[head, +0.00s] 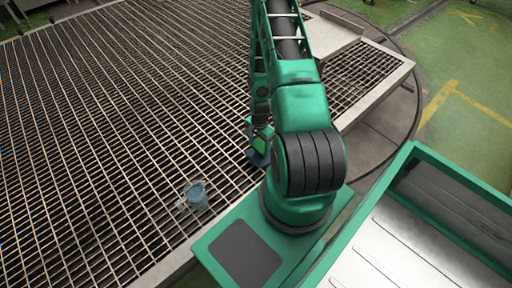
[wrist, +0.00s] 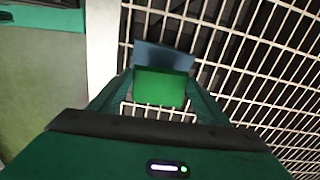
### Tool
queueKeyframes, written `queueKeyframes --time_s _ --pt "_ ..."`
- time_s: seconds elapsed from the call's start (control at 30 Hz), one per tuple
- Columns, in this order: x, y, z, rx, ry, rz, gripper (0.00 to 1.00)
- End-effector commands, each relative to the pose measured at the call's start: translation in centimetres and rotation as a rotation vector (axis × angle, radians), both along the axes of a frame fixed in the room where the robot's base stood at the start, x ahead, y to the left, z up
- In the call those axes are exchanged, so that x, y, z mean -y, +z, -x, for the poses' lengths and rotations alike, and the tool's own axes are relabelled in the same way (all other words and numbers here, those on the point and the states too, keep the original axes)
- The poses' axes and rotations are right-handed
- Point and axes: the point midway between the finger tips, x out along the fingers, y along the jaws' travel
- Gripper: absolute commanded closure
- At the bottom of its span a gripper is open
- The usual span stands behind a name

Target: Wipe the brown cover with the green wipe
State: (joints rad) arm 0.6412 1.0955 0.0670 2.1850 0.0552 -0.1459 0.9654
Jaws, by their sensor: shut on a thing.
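My gripper (wrist: 158,101) is shut on the green wipe (wrist: 160,86), a bright green block between the two fingers in the wrist view. A flat blue-grey part (wrist: 163,56) shows just beyond the green block; I cannot tell whether it belongs to the wipe. In the head view the green wipe (head: 257,145) is small and partly hidden by my arm, above the metal grating. I cannot make out a brown cover in either view.
A metal grating (head: 110,110) fills the left and middle, with a pale edge (head: 380,95) on its right. A small blue-grey object (head: 196,193) with a clear part lies on it. Green floor with yellow lines (head: 480,105) lies at the right.

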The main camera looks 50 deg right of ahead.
Motion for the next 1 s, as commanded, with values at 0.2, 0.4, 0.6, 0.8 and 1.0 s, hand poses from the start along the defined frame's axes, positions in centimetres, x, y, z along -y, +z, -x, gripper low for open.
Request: queueKeyframes --time_s 0.2,0.4,0.6,0.8,1.0 --pt "-0.02 0.00 -0.02 0.000 0.000 0.000 0.48" --pt "-0.03 -0.18 -0.03 0.000 0.001 0.000 0.48" --pt "-0.02 -0.43 -0.06 0.000 0.001 0.000 0.48" --pt "-0.02 -0.68 -0.08 0.001 0.001 0.000 0.48" --pt "-0.03 -0.94 -0.08 0.001 0.001 0.000 0.48"
